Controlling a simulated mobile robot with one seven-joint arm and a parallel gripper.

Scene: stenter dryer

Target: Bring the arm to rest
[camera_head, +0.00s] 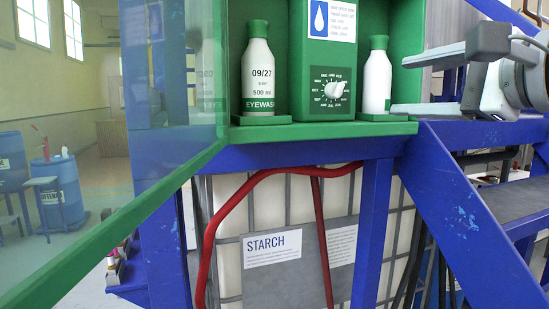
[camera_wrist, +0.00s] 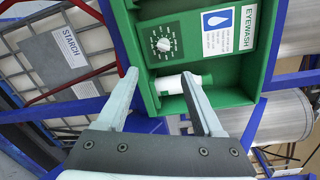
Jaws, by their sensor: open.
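My gripper (camera_head: 402,84) is at the right of the head view, with its two fingers spread one above the other and nothing between them. It points left at the green eyewash cabinet. A white bottle with a green cap (camera_head: 375,82) stands upright in the cabinet's right bay, just beyond the fingertips; I see no contact. In the wrist view my gripper (camera_wrist: 160,75) is also open, and the bottle (camera_wrist: 172,85) shows beyond and between the fingertips, partly covered by one finger.
The cabinet (camera_head: 372,128) has a dial (camera_head: 334,90) and another bottle, marked 09/27 (camera_head: 258,72), in its left bay. A clear door (camera_head: 110,100) stands open at left. Below are blue frame beams (camera_head: 372,220), a red hose (camera_head: 206,250) and a starch tank (camera_head: 285,215).

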